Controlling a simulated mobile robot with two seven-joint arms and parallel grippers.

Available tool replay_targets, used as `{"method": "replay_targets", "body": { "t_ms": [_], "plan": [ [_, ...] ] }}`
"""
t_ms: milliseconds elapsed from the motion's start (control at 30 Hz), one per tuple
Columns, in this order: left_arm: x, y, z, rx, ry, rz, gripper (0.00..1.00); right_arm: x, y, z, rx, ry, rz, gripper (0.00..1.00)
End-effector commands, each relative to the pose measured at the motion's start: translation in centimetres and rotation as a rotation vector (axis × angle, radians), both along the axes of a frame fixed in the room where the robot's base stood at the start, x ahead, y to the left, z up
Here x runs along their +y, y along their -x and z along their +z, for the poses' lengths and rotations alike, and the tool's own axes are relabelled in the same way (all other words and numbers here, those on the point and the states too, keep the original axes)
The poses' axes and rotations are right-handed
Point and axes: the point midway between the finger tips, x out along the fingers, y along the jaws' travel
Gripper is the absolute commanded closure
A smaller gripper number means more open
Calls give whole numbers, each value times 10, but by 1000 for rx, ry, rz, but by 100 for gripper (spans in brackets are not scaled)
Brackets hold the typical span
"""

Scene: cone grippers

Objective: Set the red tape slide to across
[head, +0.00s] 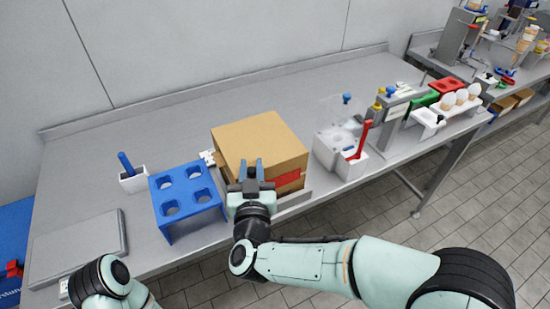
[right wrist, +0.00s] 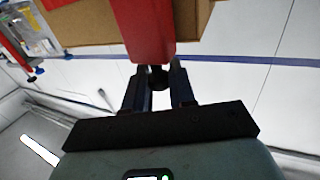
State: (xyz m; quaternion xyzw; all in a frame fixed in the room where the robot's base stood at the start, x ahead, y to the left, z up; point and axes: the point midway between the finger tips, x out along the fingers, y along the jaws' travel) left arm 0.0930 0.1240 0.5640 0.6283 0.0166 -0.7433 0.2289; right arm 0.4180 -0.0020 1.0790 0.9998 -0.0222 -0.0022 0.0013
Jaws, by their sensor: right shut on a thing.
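A cardboard box (head: 262,142) stands near the front edge of the table. The red tape slide (head: 287,179) shows as a red strip on its front, right of my right gripper (head: 252,170). In the right wrist view, the red slide (right wrist: 143,28) reaches down over the brown cardboard (right wrist: 85,22) towards my right gripper (right wrist: 160,78). The fingers are shut on a small dark part at its near end, which looks like its knob. The gripper hides part of the box front in the head view. Only part of my left arm shows at lower left; its gripper is out of view.
A blue rack with holes (head: 185,194) stands close left of the box, with a white holder (head: 133,180) behind it. A white block (head: 341,148) with a red lever (head: 361,140) stands to the right. The back of the table is clear.

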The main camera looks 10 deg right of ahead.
Motion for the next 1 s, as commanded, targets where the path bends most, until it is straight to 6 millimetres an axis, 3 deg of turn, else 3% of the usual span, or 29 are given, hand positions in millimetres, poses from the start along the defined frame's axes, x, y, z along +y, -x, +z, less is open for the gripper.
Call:
{"method": "replay_targets", "body": {
  "t_ms": [200, 567, 600, 633, 1000],
  "plan": [
    [0, 0, 1, 0, 0, 0, 57, 19, 6, 4, -9, -4, 3, 100],
    [0, 0, 1, 0, 0, 0, 57, 22, 7, 5, -11, -7, 8, 100],
    [0, 0, 1, 0, 0, 0, 57, 22, 7, 5, -12, -7, 9, 62],
    [0, 0, 1, 0, 0, 0, 57, 22, 7, 5, -12, -7, 9, 56],
    [0, 0, 0, 0, 0, 0, 57, 20, 14, 3, -7, -5, 4, 56]
  ]
}}
